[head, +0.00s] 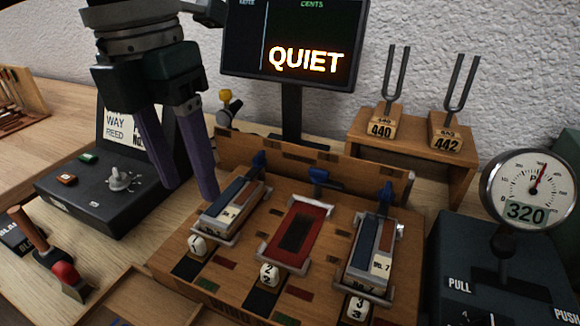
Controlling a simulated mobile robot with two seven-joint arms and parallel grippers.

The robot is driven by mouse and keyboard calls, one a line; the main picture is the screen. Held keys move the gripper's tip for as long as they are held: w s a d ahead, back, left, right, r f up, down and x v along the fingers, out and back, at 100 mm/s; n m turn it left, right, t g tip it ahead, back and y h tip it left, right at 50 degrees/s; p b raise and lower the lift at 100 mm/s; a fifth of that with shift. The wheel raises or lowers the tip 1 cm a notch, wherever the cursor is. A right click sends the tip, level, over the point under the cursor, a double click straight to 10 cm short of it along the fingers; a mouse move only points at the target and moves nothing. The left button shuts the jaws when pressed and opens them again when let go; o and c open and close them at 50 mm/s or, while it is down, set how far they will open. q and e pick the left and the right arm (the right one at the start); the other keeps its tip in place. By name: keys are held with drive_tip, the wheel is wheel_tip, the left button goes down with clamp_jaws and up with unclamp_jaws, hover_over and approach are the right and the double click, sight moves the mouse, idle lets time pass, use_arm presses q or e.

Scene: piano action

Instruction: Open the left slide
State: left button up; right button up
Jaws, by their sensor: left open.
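The wooden block (222,285) carries three bays numbered 1, 2 and 3. The leftmost blue slide knob (258,160) stands at the back of bay 1, behind a blue and brown reed plate (234,203). My left gripper (187,190) comes down from the top left with its two purple fingers apart. One fingertip is close to the left side of the bay 1 plate; whether it touches cannot be told. The knob is to the right of the fingers, not between them. My right gripper is not in view.
Other blue knobs stand behind bay 2 (318,177) and bay 3 (386,195). A screen reading QUIET (293,45) is behind. Tuning forks stand on a wooden shelf (408,142). A control box (100,190) is left; a pressure gauge (530,190) reading 320 is right.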

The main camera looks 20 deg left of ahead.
sight(195, 239)
use_arm(q)
drive_tip(key=shift+y, duration=0.4)
drive_tip(key=f, duration=0.3)
drive_tip(key=a+f, duration=0.1)
drive_tip(key=f, duration=0.6)
drive_tip(key=shift+a, duration=0.25)
drive_tip(key=shift+c, duration=0.3)
clamp_jaws()
idle(0.3)
